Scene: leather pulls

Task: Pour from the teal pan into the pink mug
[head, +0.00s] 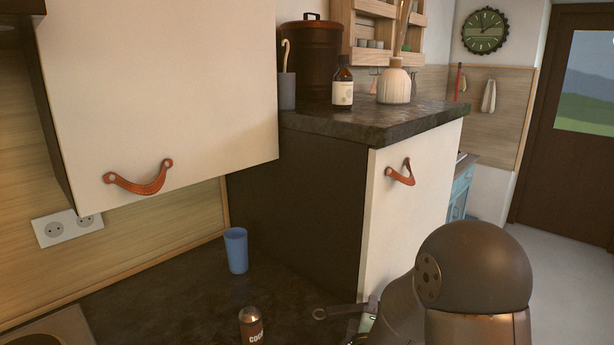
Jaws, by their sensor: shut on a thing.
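A dark handle (338,311) with a ring at its end sticks out to the left from my gripper (368,312) at the bottom of the head view. My gripper is mostly hidden by my own arm and cut by the lower edge, and it is shut on this handle, which looks like the pan's. The pan's body does not show clearly; only a small pale green patch is seen beside the gripper. The pink mug is not in view.
A blue cup (236,250) and a dark can (252,327) stand on the dark counter (165,305). A tall cabinet (300,205) rises behind the gripper. A wall cabinet (160,90) with a leather pull hangs at upper left. A sink edge (62,325) shows at lower left.

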